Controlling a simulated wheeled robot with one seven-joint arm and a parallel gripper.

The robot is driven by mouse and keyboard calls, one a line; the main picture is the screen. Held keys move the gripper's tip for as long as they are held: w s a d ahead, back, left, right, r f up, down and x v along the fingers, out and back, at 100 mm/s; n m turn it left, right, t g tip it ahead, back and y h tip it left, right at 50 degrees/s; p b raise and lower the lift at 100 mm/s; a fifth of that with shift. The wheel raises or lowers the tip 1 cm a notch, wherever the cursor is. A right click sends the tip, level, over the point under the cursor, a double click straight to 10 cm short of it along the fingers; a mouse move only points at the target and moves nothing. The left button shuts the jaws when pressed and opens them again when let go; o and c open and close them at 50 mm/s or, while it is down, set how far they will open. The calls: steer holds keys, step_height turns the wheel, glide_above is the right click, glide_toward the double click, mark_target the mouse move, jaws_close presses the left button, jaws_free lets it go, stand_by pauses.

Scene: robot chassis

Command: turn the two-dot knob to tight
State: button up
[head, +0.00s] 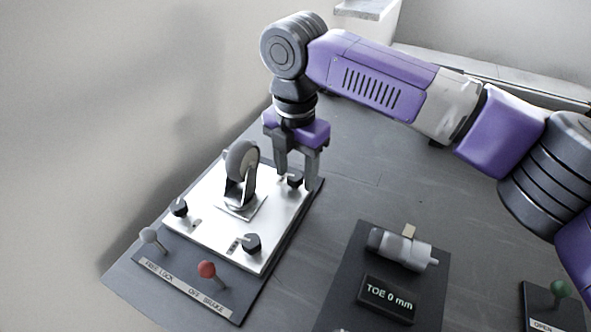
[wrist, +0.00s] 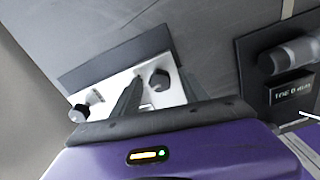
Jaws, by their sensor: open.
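A white plate (head: 210,235) carries several black knobs. One knob (head: 295,180) sits at its far right corner, another knob (head: 250,243) at the near right, and a third (head: 179,207) at the left. Small dark marks lie by the knobs, but I cannot count their dots, so I cannot tell which is the two-dot knob. My gripper (head: 297,180) points down at the far right knob, its open fingers on either side of it. In the wrist view a knob (wrist: 160,80) shows between the fingers (wrist: 158,92), with another knob (wrist: 82,112) to the left. Contact is not clear.
A grey caster wheel (head: 241,160) stands on the plate, left of my gripper. A "TOE 0 mm" display (head: 388,298) and a green-tipped lever (head: 560,289) are to the right.

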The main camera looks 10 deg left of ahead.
jaws_close()
steer(key=shift+r+m+p, duration=0.2)
steer(key=shift+m+p, duration=0.1)
steer(key=shift+p, duration=0.3)
steer(key=m+p, duration=0.1)
steer(key=p, duration=0.2)
steer(key=shift+s+r+m, duration=0.1)
steer(key=shift+r+m, duration=0.05)
steer(key=shift+m, duration=0.25)
steer(key=m+p, duration=0.4)
steer(key=p, duration=0.3)
steer(key=m+p, duration=0.4)
steer(key=p, duration=0.1)
steer(key=shift+m, duration=0.4)
steer(key=shift+d+f+m+p, duration=0.1)
steer(key=shift+f+m+p, duration=0.05)
steer(key=shift+m+p, duration=0.75)
steer(key=shift+f+m+p, duration=0.1)
steer(key=shift+m+p, duration=0.75)
steer(key=shift+m, duration=0.05)
steer(key=shift+f, duration=0.1)
